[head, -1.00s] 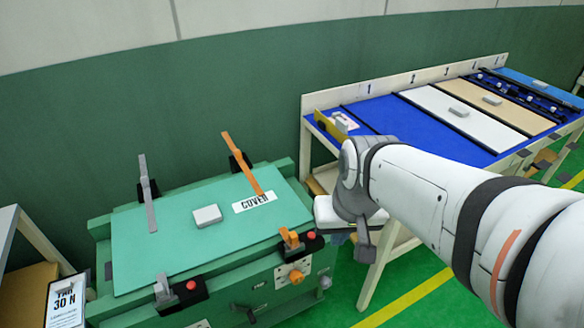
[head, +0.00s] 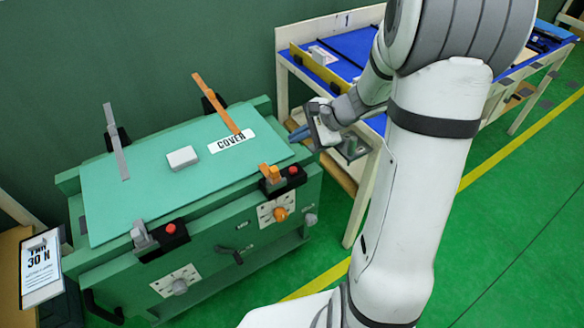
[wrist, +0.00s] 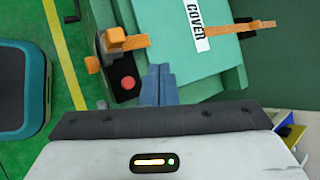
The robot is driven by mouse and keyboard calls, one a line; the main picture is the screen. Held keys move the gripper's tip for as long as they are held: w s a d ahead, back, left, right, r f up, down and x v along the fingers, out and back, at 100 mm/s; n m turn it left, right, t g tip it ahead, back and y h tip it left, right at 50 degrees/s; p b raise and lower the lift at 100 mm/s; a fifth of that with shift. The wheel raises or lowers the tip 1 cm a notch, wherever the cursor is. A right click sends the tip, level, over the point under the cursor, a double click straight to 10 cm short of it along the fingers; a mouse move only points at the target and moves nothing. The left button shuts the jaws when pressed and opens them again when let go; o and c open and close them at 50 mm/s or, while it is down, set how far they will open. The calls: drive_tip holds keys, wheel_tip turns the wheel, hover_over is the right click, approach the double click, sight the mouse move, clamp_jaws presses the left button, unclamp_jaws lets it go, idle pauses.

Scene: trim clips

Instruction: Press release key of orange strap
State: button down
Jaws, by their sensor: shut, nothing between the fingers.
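The orange strap (head: 217,105) slants up from the back of the green cover (head: 110,205), its upper end in the air. Its front buckle (head: 272,174) is a separate orange piece on a black block at the front right. A red round key (head: 293,170) sits on that block; it also shows in the wrist view (wrist: 128,83) beside the orange buckle (wrist: 115,40). My gripper (head: 299,134) is beside the cover's right edge, behind and above the red key. In the wrist view its blue fingers (wrist: 158,85) are together and empty, just right of the key and apart from it.
A grey strap (head: 117,145) with its own grey buckle (head: 142,235) and red key (head: 170,229) is on the left. A pale block (head: 182,157) lies on the cover. A blue-topped table (head: 345,65) stands behind my arm. A sign (head: 40,268) stands at left.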

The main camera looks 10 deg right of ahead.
sight(293, 171)
drive_tip(key=shift+f, duration=0.1)
wheel_tip(293, 171, down, 8)
drive_tip(key=b, duration=0.6)
drive_tip(key=shift+f+b, duration=0.35)
drive_tip(key=shift+b, duration=0.1)
drive_tip(key=shift+f, duration=0.1)
idle(1.5)
drive_tip(key=shift+f+b, duration=0.25)
drive_tip(key=shift+b, duration=0.25)
